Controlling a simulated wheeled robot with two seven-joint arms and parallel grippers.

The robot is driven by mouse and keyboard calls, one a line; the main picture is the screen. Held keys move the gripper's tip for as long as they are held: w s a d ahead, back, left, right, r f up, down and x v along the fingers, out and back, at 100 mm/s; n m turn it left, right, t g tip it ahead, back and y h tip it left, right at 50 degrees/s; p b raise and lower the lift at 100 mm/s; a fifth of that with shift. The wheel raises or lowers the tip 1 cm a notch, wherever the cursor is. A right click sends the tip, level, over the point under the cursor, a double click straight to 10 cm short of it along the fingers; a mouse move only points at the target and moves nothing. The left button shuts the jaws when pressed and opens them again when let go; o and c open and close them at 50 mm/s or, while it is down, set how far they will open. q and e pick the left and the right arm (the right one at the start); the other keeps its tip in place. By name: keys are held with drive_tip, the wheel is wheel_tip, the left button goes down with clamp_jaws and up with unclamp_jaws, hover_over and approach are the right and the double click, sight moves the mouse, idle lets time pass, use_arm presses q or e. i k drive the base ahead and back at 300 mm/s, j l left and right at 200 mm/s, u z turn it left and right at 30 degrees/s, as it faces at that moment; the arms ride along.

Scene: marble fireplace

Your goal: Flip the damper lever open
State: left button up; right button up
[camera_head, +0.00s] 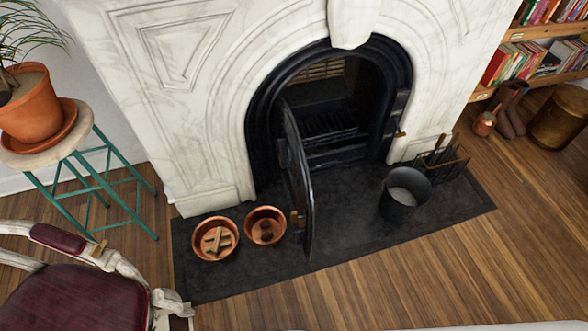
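The black arched fireplace insert (262,98) sits in a white marble surround (205,90). Its black door (299,170) stands swung out toward me, seen nearly edge-on, with a brass-coloured fitting (296,218) near its lower edge. A dark grate (330,130) shows inside the opening. A small brass-coloured piece (399,134) sticks out at the right side of the opening; I cannot tell whether it is the damper lever or a latch. No lever is clearly seen inside the dark upper firebox. Neither of my grippers is in view.
Two copper bowls (215,239) (265,225) and a dark bucket (405,198) stand on the dark hearth slab (350,235). A fire-tool stand (440,160) is at right. A maroon chair (75,297) and a plant stool (62,150) occupy the left. The front floor is clear.

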sight(399, 134)
drive_tip(key=i+l, duration=0.15)
drive_tip(key=l, duration=0.2)
drive_tip(key=i+l+u, duration=0.1)
drive_tip(key=l, duration=0.25)
drive_tip(key=i+l+u, duration=0.1)
drive_tip(key=i+l, duration=0.15)
drive_tip(key=l, duration=0.15)
drive_tip(key=i+l, duration=0.15)
drive_tip(key=l, duration=0.25)
drive_tip(key=i+l+u, duration=0.1)
drive_tip(key=l, duration=0.25)
drive_tip(key=i+l, duration=0.15)
drive_tip(key=l, duration=0.25)
drive_tip(key=i+l+u, duration=0.15)
drive_tip(key=l, duration=0.25)
